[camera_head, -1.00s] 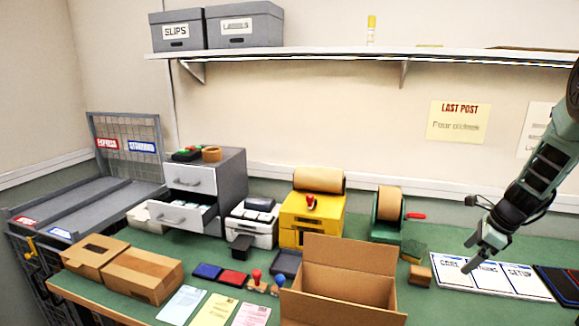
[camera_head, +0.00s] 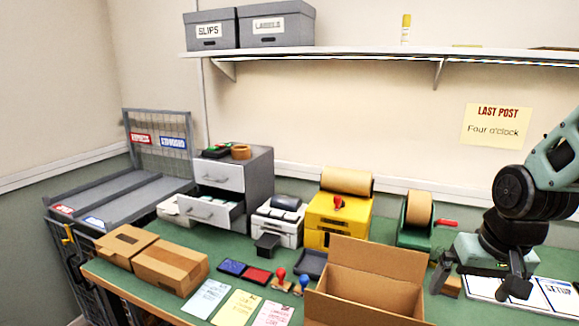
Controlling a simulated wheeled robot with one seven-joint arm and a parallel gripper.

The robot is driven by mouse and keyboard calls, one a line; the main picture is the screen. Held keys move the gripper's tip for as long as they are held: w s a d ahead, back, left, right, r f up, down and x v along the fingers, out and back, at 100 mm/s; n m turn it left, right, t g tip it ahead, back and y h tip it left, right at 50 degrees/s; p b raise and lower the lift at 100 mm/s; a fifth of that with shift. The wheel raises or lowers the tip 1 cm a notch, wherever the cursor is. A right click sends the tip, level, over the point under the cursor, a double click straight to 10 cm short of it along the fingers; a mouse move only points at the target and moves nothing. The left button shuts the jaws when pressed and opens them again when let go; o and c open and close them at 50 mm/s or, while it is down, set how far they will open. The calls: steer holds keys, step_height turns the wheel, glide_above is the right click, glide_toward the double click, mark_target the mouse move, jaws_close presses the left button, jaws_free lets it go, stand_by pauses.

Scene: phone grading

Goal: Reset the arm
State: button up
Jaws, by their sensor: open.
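My arm is bent at the right of the head view. My gripper (camera_head: 478,282) hangs fingers-down with its two fingers spread wide and nothing between them. It is over the right part of the green bench (camera_head: 225,255), in front of the white card (camera_head: 490,291) with blue-edged panels, which it partly hides. The open cardboard box (camera_head: 365,288) stands to its left, apart from it.
A yellow machine (camera_head: 338,218), a green tape dispenser (camera_head: 418,215) and a grey drawer cabinet (camera_head: 258,190) line the back. Stamps (camera_head: 279,278) and paper sheets (camera_head: 237,307) lie in front. A shelf (camera_head: 380,54) runs above.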

steer(key=s+a+r+n+g, duration=0.1)
steer(key=s+a+n, duration=0.4)
steer(key=a, duration=0.5)
steer(key=s+a+r+n+g, duration=0.1)
steer(key=s+a+n, duration=0.4)
steer(key=s+a, duration=0.4)
steer(key=shift+s+a+r, duration=0.25)
steer(key=shift+s+a, duration=0.1)
steer(key=shift+s, duration=0.4)
